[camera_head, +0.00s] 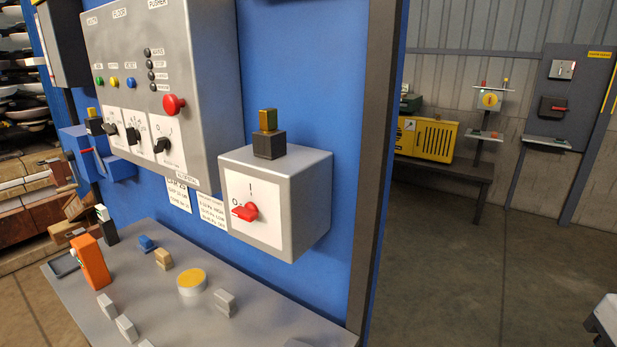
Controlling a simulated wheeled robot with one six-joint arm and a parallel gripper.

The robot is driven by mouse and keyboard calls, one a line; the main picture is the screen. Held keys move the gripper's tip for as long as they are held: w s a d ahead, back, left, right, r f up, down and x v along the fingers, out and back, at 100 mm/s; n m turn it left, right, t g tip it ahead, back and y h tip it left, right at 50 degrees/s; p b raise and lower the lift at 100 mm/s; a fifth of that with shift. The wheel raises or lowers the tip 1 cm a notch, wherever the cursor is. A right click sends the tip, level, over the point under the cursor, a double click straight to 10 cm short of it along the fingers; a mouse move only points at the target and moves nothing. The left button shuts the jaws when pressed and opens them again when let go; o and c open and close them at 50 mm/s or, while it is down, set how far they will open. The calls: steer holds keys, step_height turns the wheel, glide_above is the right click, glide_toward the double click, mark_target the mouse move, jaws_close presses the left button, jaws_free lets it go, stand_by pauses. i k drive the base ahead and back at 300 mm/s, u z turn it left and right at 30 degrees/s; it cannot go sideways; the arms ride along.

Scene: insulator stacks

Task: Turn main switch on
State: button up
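A red rotary switch knob (246,212) sits on the white plate (265,208) of a small grey box (312,205), fixed to a blue panel. The plate has an "I" mark above the knob and an "O" mark at its left. The knob's handle lies roughly sideways, near the "O" rather than up at the "I". No label in view names it the main switch.
A larger control box (205,60) with a red push button (174,104) and black knobs hangs at upper left. Below, a grey shelf (200,325) juts out with an orange block (92,262), a yellow button (191,281) and small blocks. Open floor (460,290) lies at right.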

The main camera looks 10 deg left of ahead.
mark_target(249, 213)
steer(key=u, duration=0.05)
steer(key=k, duration=0.5)
steer(key=u, duration=0.95)
steer(key=i, duration=0.25)
steer(key=u, duration=0.6)
